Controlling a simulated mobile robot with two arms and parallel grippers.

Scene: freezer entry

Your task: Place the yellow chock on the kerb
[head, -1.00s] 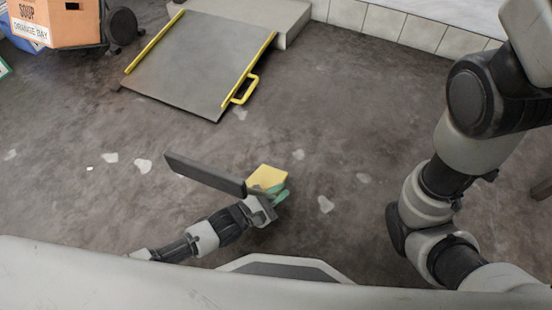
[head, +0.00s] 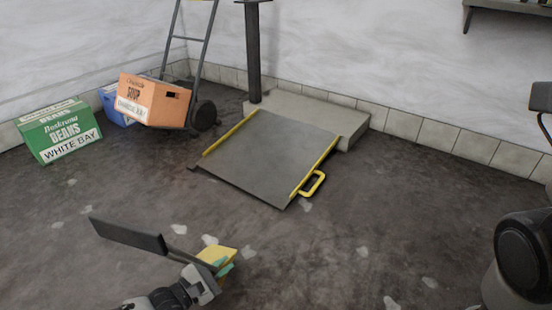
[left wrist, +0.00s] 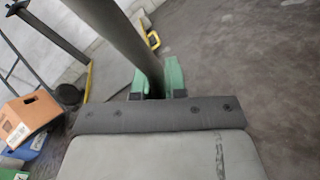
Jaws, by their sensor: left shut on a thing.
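My left gripper (head: 218,270) is low in the front of the head view, with green fingertips shut on the yellow chock (head: 215,256). The chock is held above the floor, partly covered by the fingers. A dark bar (head: 130,236) reaches left from the gripper; I cannot tell if it belongs to the chock. In the left wrist view the green fingertips (left wrist: 160,78) flank a grey bar, and the chock is hidden. A raised concrete step (head: 325,113), seemingly the kerb, stands behind the ramp, apart from the chock. My right gripper is out of view.
A grey ramp (head: 265,155) with yellow side rails and a yellow handle (head: 314,184) leads up to the step. A dark post (head: 253,50) rises at its back. Left stand a hand truck (head: 203,112), orange box (head: 150,98) and green box (head: 58,132). Floor before the ramp is clear.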

